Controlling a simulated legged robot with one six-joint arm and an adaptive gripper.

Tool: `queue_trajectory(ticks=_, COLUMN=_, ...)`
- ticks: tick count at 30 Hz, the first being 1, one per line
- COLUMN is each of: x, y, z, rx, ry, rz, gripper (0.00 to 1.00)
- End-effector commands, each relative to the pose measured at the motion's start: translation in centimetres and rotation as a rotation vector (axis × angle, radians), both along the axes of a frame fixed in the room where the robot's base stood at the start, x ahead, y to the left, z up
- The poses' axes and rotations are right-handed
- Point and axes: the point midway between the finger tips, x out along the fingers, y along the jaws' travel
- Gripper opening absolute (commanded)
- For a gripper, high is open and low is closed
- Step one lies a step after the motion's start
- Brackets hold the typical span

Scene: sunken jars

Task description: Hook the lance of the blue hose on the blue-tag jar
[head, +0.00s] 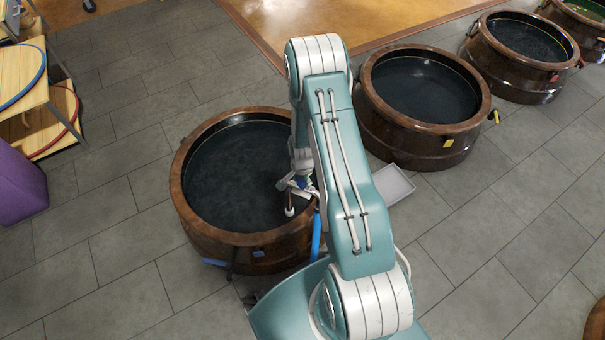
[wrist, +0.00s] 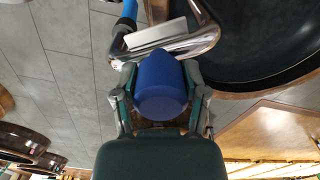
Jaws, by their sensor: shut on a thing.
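The blue-tag jar (head: 186,205) is a wide brown vessel of dark liquid, with a blue tag (head: 258,253) on its front. My gripper (head: 303,184) is over its right rim, partly hidden by my arm. In the wrist view my gripper (wrist: 161,100) is shut on the blue grip (wrist: 162,85) of the lance. The lance's bent metal tube (wrist: 175,45) shows just beyond the grip. In the head view a pale lance tip (head: 290,211) appears over the jar's inside. The blue hose (head: 316,236) hangs outside the right rim. Whether the lance touches the rim is unclear.
A yellow-tag jar (head: 410,140) stands to the right, with a red-tag jar (head: 520,88) and another jar (head: 580,30) beyond. A light grey tray (head: 394,184) lies on the floor between. Shelving (head: 25,80) and a purple block (head: 18,185) are at left. Tiled floor lies open in front.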

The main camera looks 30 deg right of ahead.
Motion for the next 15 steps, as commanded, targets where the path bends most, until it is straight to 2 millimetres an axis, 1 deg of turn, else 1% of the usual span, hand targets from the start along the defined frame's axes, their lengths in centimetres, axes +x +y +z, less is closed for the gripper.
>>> queue_trajectory(ticks=1, x=0.0, y=0.0, z=-1.0, rx=0.001, ry=0.001, rz=0.0, gripper=0.0)
queue_trajectory(ticks=3, x=-0.1, y=0.0, z=-2.3, rx=0.001, ry=0.003, rz=0.0, gripper=0.0)
queue_trajectory(ticks=15, x=-0.1, y=0.0, z=-9.5, rx=0.001, ry=0.001, rz=0.001, gripper=0.0)
